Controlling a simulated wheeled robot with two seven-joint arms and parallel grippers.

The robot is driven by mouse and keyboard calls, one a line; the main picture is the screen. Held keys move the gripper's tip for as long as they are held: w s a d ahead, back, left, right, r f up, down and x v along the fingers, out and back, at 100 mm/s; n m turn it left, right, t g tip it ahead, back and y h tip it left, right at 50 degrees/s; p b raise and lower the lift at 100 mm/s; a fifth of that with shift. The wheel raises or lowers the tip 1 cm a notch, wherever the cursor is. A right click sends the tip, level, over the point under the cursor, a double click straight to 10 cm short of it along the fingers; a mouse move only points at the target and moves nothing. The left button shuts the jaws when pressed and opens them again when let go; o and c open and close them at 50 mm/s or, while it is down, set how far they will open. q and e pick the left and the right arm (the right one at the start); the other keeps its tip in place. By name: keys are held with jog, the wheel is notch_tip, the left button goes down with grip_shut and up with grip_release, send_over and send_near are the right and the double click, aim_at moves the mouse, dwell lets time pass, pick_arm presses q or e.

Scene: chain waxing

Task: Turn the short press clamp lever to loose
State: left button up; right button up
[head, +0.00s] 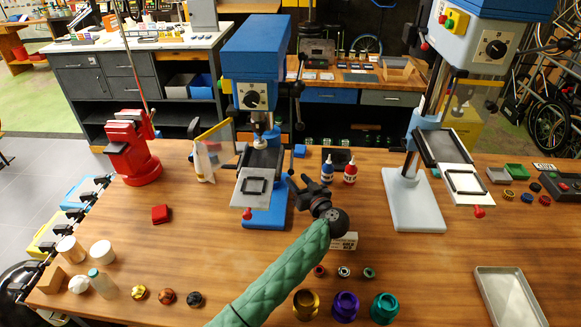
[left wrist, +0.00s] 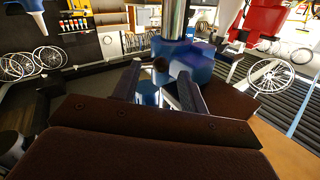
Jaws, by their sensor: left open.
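The short press (head: 256,52) has a blue head, a column and a blue base, and stands at the middle-left of the bench. A thin dark lever (head: 291,161) stands beside its column, right of the small table; it looks like the clamp lever, roughly upright. My left gripper (head: 301,184) is open and empty, just right of the press base and close below that lever. In the left wrist view my two fingers (left wrist: 158,92) are spread, facing a blue collar (left wrist: 196,62) on the grey column (left wrist: 173,18). A dark round end (left wrist: 160,70) shows between them; I cannot tell whether it is the lever's knob.
The tall press (head: 416,205) stands to the right. A red vise (head: 132,150) is at the left. Blue and red bottles (head: 350,172) stand behind my gripper. A small white box (head: 344,241) and colored cups (head: 345,306) lie nearer. Bench around the red block (head: 160,213) is mostly clear.

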aim_at(292, 173)
pick_arm(q)
jog(key=x, duration=0.7)
grip_shut()
